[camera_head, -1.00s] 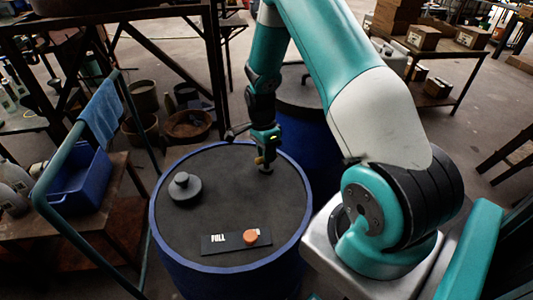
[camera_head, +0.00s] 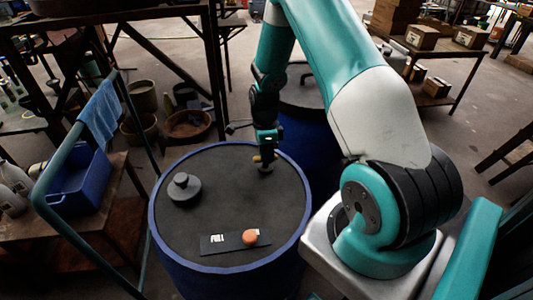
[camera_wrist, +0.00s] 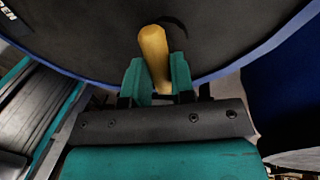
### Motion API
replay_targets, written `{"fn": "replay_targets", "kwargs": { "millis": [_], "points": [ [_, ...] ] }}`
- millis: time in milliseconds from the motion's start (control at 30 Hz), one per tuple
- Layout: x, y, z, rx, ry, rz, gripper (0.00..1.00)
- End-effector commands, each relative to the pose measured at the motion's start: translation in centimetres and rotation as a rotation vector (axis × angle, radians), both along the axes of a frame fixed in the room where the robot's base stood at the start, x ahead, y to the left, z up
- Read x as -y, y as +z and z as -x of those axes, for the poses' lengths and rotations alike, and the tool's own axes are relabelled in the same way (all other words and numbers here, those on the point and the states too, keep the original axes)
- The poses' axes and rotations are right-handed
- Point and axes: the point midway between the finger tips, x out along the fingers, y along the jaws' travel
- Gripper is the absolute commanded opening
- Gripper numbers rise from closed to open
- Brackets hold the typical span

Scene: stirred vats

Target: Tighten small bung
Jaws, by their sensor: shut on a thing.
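The drum (camera_head: 225,225) has a dark flat lid with a blue rim. The small bung (camera_head: 265,171) shows as a small grey piece at the far right part of the lid, mostly hidden under my gripper (camera_head: 264,158). My gripper points down there. In the wrist view, my gripper (camera_wrist: 157,80) is shut on a yellow handle (camera_wrist: 153,45), which lies between the green fingers and sticks out past them. The handle seems to belong to the small bung, but the join is hidden. How deep the bung sits cannot be told.
A larger grey bung (camera_head: 184,188) stands at the lid's left. A second blue drum (camera_head: 310,145) stands behind. A rail (camera_head: 75,225) runs left of the drum.

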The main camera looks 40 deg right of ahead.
Motion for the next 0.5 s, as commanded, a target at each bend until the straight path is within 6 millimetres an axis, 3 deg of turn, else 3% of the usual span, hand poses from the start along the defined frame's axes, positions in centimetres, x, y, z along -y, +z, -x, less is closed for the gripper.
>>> {"fn": "replay_targets", "kwargs": {
  "millis": [133, 167, 267, 500],
  "points": [
    [0.14, 0.16, -0.19, 0.006, -0.004, 0.004, 0.00],
    [0.15, 0.15, -0.20, 0.006, -0.004, 0.004, 0.26],
    [0.12, 0.13, -0.16, 0.005, -0.003, 0.003, 0.48],
    [0.05, 0.07, -0.09, 0.002, -0.001, 0.002, 0.48]
  ]
}}
